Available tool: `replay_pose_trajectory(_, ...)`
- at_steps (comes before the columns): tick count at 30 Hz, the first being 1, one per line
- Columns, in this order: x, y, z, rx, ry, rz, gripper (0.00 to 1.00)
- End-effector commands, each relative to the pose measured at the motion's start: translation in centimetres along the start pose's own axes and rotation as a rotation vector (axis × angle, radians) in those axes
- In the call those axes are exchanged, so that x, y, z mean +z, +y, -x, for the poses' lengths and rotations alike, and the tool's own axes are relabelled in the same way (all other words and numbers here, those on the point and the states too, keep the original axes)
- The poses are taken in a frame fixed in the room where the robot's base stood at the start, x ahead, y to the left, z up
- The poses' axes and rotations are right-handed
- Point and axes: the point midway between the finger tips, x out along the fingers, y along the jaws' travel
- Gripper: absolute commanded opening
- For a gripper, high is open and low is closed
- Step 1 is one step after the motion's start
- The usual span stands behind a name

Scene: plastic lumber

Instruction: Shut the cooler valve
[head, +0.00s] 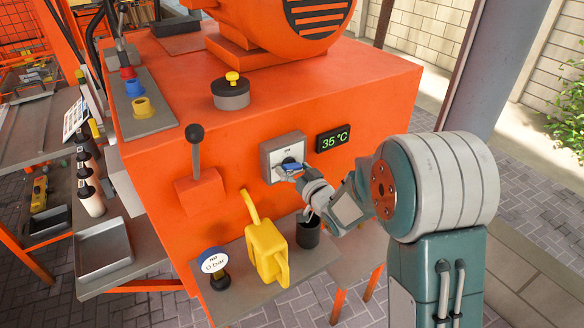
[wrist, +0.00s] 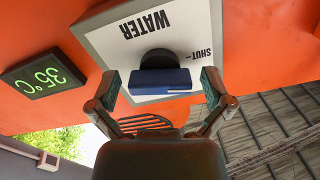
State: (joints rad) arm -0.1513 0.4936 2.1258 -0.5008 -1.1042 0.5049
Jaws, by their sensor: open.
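The cooler valve is a blue bar handle (wrist: 155,84) on a round black hub (wrist: 158,57), set on a white plate (head: 277,155) in a grey frame on the orange machine's front. In the wrist view, which is upside down, the plate reads "WATER", with a "SHUT" mark at its side. The handle lies level across that picture, with a short white line at one end. My gripper (wrist: 160,92) is open, with one finger beyond each end of the handle and gaps showing. In the head view my gripper (head: 290,174) covers part of the handle.
A display (head: 333,138) reading 35 °C sits right of the valve plate. A black-knobbed lever (head: 195,148) stands to its left. Below, a shelf holds a yellow can (head: 267,252), a dark cup (head: 308,231) and a round gauge (head: 215,263).

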Motion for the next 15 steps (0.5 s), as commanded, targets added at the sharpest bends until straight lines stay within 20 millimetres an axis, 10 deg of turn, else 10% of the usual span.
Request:
replay_pose_trajectory(8,0.02,0.01,-0.26,0.001,-0.001,0.0,1.0)
replay_pose_trajectory(13,0.02,0.01,-0.25,0.0,0.0,0.0,0.33)
replay_pose_trajectory(15,0.02,0.01,-0.26,0.0,0.0,0.0,0.26)
